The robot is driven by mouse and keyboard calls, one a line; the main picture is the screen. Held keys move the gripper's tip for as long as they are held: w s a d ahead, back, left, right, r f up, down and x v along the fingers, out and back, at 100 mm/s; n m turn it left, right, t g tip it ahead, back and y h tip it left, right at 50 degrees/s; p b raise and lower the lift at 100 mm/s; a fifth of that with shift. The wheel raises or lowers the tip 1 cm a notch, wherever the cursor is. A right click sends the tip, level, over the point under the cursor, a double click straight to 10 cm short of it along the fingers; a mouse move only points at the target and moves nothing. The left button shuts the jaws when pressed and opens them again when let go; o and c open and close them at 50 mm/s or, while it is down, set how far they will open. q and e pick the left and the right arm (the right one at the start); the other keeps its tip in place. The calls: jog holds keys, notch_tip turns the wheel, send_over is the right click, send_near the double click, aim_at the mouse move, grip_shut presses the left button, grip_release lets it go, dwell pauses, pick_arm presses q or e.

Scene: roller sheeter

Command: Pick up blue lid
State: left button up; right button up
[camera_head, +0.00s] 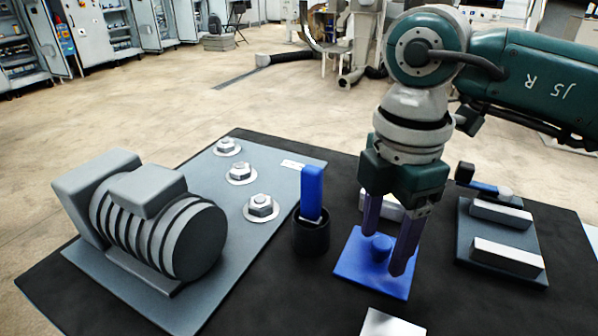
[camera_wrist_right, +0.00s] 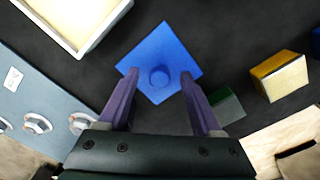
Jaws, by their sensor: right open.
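The blue lid (camera_head: 352,268) is a flat square plate with a round knob in its middle, lying on the black mat. In the right wrist view the lid (camera_wrist_right: 160,50) shows its knob between the two finger ends. My right gripper (camera_head: 384,250) points down over the lid, its purple fingers apart on either side of the knob. It also shows in the wrist view (camera_wrist_right: 160,76), open with nothing clamped. Whether the fingertips touch the lid I cannot tell. My left gripper is not in view.
A black cup (camera_head: 311,238) with a blue-handled tool (camera_head: 312,188) stands just left of the lid. A grey motor (camera_head: 150,215) and several bolts sit on a plate further left. A dark plate with pale bars (camera_head: 508,258) lies right. A pale-edged container (camera_wrist_right: 84,48) is near the lid.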

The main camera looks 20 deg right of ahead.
jog(key=shift+c, duration=0.4)
grip_shut()
